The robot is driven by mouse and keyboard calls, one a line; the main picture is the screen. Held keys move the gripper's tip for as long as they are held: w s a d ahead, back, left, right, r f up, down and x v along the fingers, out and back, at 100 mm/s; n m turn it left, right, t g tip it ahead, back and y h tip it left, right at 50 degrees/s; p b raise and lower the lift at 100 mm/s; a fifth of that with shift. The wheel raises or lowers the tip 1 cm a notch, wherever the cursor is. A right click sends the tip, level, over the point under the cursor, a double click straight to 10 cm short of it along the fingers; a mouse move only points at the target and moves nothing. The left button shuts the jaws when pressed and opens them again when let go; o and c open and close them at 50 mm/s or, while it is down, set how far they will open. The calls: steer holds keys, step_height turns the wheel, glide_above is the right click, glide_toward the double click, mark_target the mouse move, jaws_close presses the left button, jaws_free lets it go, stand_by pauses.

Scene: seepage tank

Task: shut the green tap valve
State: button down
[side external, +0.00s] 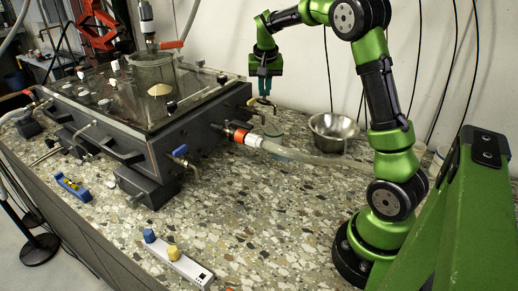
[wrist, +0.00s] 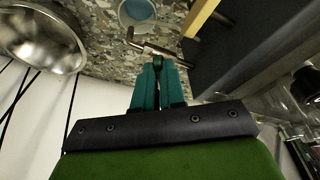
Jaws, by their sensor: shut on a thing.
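The tap (side external: 262,104) sits at the right end of the dark tank, with its metal spout (wrist: 146,46) showing in the wrist view. My gripper (side external: 264,96) points down onto this tap from above. In the wrist view its teal fingers (wrist: 158,68) are closed around a small dark green handle (wrist: 158,61) on top of the tap. The fingers hide most of the handle, so its exact angle is hard to tell.
A blue-rimmed cup (wrist: 137,12) stands below the spout. A steel bowl (side external: 333,131) is to the right. A clear hose (side external: 300,154) runs from the red-and-white fitting (side external: 240,134) on the tank (side external: 150,150). A blue-handled tap (side external: 179,151) is on the near side.

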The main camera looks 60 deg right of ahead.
steer(key=m, duration=0.3)
steer(key=shift+w+g, duration=0.1)
steer(key=shift+g, duration=0.2)
steer(key=shift+m, duration=0.3)
steer(key=m+g, duration=0.1)
steer(key=m, duration=0.2)
steer(key=shift+w+h, duration=0.1)
steer(key=shift+h, duration=0.2)
steer(key=c, duration=1.2)
jaws_free()
steer(key=shift+c, duration=0.2)
steer(key=shift+d+r+v, duration=0.1)
steer(key=shift+d+v, duration=0.2)
steer(key=shift+v, duration=0.85)
steer(key=shift+d+r+v, duration=0.1)
steer(key=shift+d+v, duration=0.15)
steer(key=shift+v, duration=0.9)
steer(key=shift+d+v, duration=0.3)
steer(key=shift+v, duration=0.85)
